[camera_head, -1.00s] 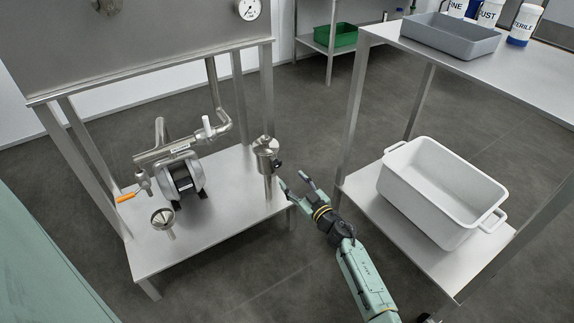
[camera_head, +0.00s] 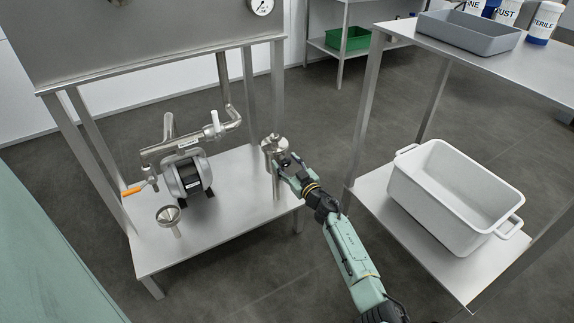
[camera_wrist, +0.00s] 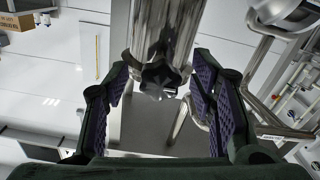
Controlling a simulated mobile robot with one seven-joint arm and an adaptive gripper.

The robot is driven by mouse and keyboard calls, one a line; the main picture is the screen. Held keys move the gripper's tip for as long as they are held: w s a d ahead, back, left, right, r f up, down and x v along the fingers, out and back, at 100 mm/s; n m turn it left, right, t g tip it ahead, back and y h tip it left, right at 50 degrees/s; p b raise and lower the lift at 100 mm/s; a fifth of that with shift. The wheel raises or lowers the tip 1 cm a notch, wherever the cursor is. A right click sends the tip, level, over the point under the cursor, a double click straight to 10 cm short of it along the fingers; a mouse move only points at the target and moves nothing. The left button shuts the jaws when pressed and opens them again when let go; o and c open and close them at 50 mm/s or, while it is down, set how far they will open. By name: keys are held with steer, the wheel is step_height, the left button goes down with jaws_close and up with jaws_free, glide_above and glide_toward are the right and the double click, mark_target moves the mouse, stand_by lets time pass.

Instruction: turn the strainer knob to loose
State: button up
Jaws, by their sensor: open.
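The strainer (camera_head: 272,147) is a steel cylinder on a post at the right front of the tank stand's lower shelf. Its dark lobed knob (camera_wrist: 160,80) shows in the wrist view, below the steel strainer body (camera_wrist: 165,28). My gripper (camera_head: 284,162) is at the strainer's right side in the head view. In the wrist view my gripper (camera_wrist: 163,90) has its two purple-padded fingers apart, one on each side of the knob. I see gaps between the pads and the knob. In the head view the fingers mostly hide the knob.
The stand's front right leg is close to my gripper. A white tub (camera_head: 452,190) sits on the right table's lower shelf.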

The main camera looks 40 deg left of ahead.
steer(key=shift+c, duration=0.3)
steer(key=c, duration=1.1)
